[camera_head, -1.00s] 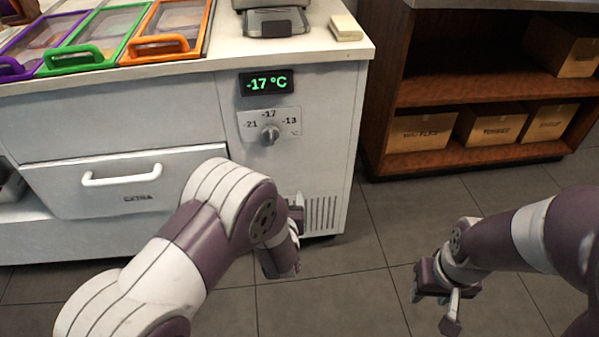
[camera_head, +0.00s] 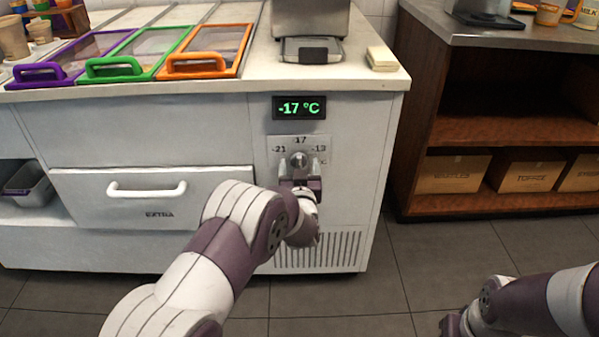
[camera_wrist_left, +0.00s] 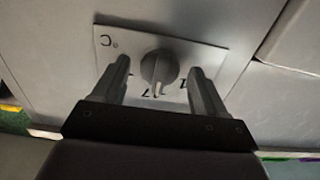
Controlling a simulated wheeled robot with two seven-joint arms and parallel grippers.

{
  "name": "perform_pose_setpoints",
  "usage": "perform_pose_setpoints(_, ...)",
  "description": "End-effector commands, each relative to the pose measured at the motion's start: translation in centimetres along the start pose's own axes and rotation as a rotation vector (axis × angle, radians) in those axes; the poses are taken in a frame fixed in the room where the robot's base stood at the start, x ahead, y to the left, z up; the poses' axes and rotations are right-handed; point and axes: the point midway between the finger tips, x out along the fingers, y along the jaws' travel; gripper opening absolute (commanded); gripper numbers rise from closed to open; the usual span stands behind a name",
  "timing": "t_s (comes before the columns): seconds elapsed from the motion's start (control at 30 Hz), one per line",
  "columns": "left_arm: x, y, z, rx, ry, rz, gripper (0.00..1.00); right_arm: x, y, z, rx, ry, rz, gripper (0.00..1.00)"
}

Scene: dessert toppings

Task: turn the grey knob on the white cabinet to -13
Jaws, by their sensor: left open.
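The grey knob (camera_head: 299,160) sits on a pale dial plate (camera_head: 277,141) marked -21, -17 and -13, on the front of the white cabinet (camera_head: 345,130). The green display (camera_head: 299,107) above it reads -17 °C. In the left wrist view the knob (camera_wrist_left: 159,68) shows between my two fingers, with its pointer toward the partly hidden -17 mark. My left gripper (camera_head: 300,170) is open in front of the dial, one finger on each side of the knob, with gaps on both sides. My right arm (camera_head: 540,303) is at the lower right; its gripper (camera_head: 455,324) is partly cut off by the frame edge.
A drawer with a white handle (camera_head: 147,190) is left of the dial. Purple, green and orange framed lids (camera_head: 205,64) lie on the countertop. A wooden shelf (camera_head: 480,132) with cardboard boxes stands to the right. The floor between is clear.

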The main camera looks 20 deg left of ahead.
Motion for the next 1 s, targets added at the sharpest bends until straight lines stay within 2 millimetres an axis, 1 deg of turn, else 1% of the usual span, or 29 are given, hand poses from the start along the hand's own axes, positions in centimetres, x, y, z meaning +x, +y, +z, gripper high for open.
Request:
perform_pose_setpoints(0.17, 0.0, 0.0, -0.1, 0.000, 0.000, 0.000, 0.73, -0.1, 0.0, 0.0, 0.000, 0.000, 0.000, 0.43)
perform_pose_setpoints(0.2, 0.0, 0.0, -0.1, 0.000, 0.000, 0.000, 0.69, -0.1, 0.0, 0.0, 0.000, 0.000, 0.000, 0.43)
perform_pose_setpoints(0.27, 0.0, 0.0, -0.1, 0.000, 0.000, 0.000, 0.50, -0.1, 0.0, 0.0, 0.000, 0.000, 0.000, 0.43)
perform_pose_setpoints(0.3, 0.0, 0.0, 0.0, 0.000, 0.000, 0.000, 0.37, -0.1, 0.0, 0.0, 0.000, 0.000, 0.000, 0.43)
perform_pose_setpoints(0.37, 0.0, 0.0, 0.0, 0.000, 0.000, 0.000, 0.17, -0.1, 0.0, 0.0, 0.000, 0.000, 0.000, 0.43)
perform_pose_setpoints(0.57, 0.0, 0.0, -0.1, 0.005, 0.000, 0.000, 0.17, -0.1, 0.0, 0.0, 0.000, 0.000, 0.000, 0.43)
perform_pose_setpoints(0.73, 0.0, 0.0, -0.2, 0.047, 0.000, 0.000, 0.17, -0.8, 0.0, -0.1, 0.000, 0.000, 0.000, 0.43)
perform_pose_setpoints(0.87, 0.0, 0.0, -0.3, 0.117, -0.002, 0.000, 0.17, -1.6, 0.0, -0.2, 0.000, 0.000, 0.000, 0.43)
perform_pose_setpoints(1.0, -0.1, 0.0, -0.4, 0.227, -0.003, 0.000, 0.17, -2.8, 0.0, -0.3, 0.000, 0.000, 0.000, 0.43)
